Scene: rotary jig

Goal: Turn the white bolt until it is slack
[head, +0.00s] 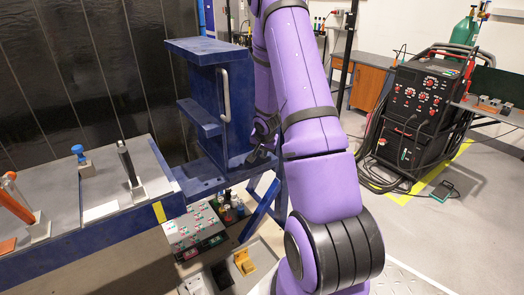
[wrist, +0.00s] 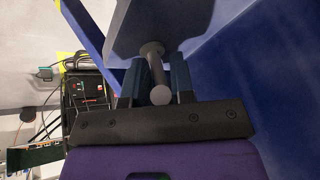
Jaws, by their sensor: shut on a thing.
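In the wrist view, a pale rod with a round end, grey in the shade and seemingly the white bolt (wrist: 159,94), sticks out from a grey plate (wrist: 150,22). My gripper (wrist: 162,82) has one dark finger on each side of it and is shut on it. In the head view, my gripper (head: 263,140) is at the right side of the upright blue fixture (head: 195,90), low down. The bolt itself is hidden there by my gripper and arm. How tight the bolt is cannot be told.
A grey bar handle (head: 225,95) stands on the fixture just left of my arm. A blue-edged table (head: 105,165) with several clamps is at the left. A control box (head: 194,228) sits below. A black welding machine (head: 412,110) with cables stands at the right.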

